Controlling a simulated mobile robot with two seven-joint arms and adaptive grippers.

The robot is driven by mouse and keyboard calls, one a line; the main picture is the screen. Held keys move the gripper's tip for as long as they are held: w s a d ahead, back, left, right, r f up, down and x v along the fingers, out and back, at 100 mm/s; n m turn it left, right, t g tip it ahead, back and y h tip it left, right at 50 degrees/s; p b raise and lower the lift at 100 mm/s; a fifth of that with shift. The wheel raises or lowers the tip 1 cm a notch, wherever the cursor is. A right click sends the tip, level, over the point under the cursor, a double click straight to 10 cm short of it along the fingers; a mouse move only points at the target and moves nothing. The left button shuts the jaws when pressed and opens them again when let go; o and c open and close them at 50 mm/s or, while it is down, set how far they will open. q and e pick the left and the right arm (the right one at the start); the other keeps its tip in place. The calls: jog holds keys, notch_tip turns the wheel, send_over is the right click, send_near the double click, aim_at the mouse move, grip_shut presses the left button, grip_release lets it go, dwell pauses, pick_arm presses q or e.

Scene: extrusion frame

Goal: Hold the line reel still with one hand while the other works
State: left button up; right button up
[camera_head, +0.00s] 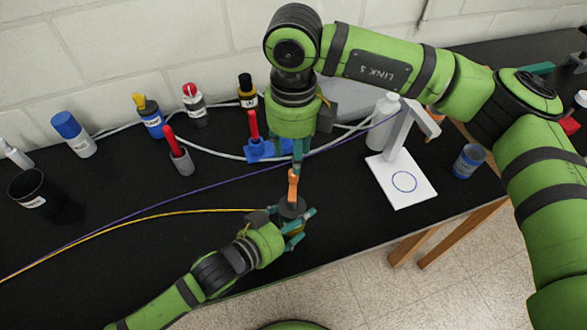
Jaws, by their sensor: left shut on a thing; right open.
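The line reel (291,207) is a small dark round body near the front edge of the black table. A yellow line runs from its left side across the table to the left edge. My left gripper (296,229) comes from the lower left and is shut on the reel, its teal fingers around the reel's near and right side. An orange upright piece (293,187) stands above the reel. My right gripper (298,160) points down from above, open, with its fingertips just over the orange piece; I cannot tell whether they touch it. The reel's lower part is hidden.
Several bottles, a black cup (34,196) and a grey holder with a red-handled tool (179,158) stand at the left and back. A blue valve (268,150) is behind. A white stand (401,183) and a blue can (468,161) are at the right. A purple line crosses behind the reel.

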aim_at(293, 189)
notch_tip(293, 189, down, 7)
jog(key=shift+r, duration=0.2)
grip_shut()
